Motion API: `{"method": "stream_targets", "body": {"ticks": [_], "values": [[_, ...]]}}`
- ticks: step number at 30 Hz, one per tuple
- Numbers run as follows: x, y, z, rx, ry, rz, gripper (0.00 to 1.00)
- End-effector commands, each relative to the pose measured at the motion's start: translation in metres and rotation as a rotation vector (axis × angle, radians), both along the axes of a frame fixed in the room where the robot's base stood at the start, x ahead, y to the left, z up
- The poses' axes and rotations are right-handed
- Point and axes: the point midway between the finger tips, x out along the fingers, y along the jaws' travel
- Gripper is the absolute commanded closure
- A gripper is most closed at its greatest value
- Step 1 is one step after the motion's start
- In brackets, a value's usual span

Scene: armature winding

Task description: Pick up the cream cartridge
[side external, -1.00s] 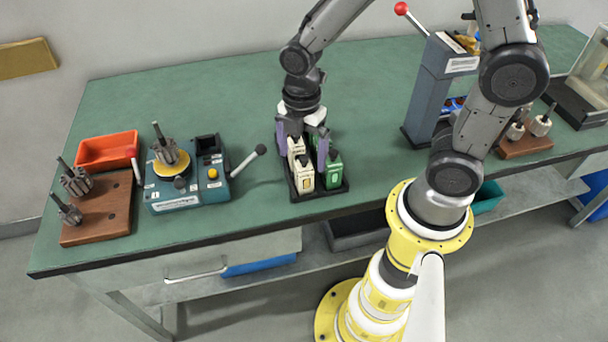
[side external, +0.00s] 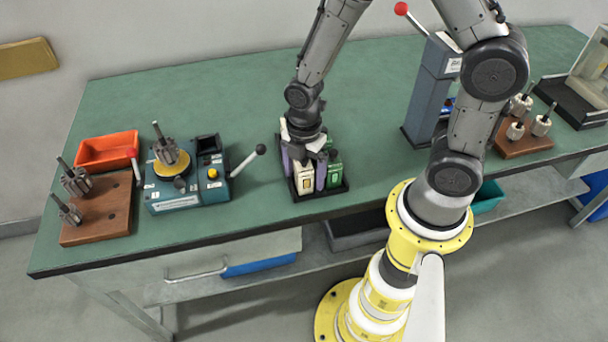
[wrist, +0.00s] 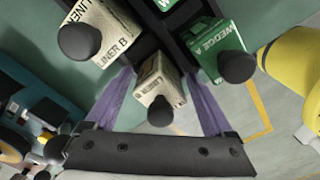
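A cream cartridge (side external: 304,184) stands in the black tray (side external: 343,190), at its front left in the side view. In the wrist view a cream cartridge (wrist: 157,84) with a dark round knob sits between my purple fingers. My gripper (wrist: 160,76) is open, one finger on each side of it, with gaps showing. In the side view my gripper (side external: 305,176) is down at the tray. A second cream cartridge, marked LINER B (wrist: 112,36), stands beside it. A green cartridge marked WEDGE (wrist: 218,48) is on the other side; it also shows in the side view (side external: 334,172).
A teal winding fixture (side external: 178,198) with a lever stands left of the tray. Further left are an orange bin (side external: 106,150) and a wooden block (side external: 100,225) with armatures. A grey press (side external: 428,95) stands to the right. The bench behind the tray is clear.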

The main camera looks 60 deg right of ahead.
Motion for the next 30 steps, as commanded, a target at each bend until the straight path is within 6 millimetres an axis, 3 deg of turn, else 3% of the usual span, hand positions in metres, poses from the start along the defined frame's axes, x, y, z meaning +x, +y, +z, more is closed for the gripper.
{"method": "stream_targets", "body": {"ticks": [1, 12, 13, 22, 30], "values": [[0.0, 0.0, 0.0, 0.0, 0.0, 0.0, 0.24], [0.0, 0.0, 0.0, 0.0, -0.001, 0.0, 0.9], [0.001, 0.0, 0.001, 0.0, -0.002, 0.0, 0.93], [0.002, 0.0, 0.007, 0.001, -0.006, 0.0, 0.93], [0.002, 0.0, 0.055, 0.001, -0.01, 0.0, 0.93]]}}
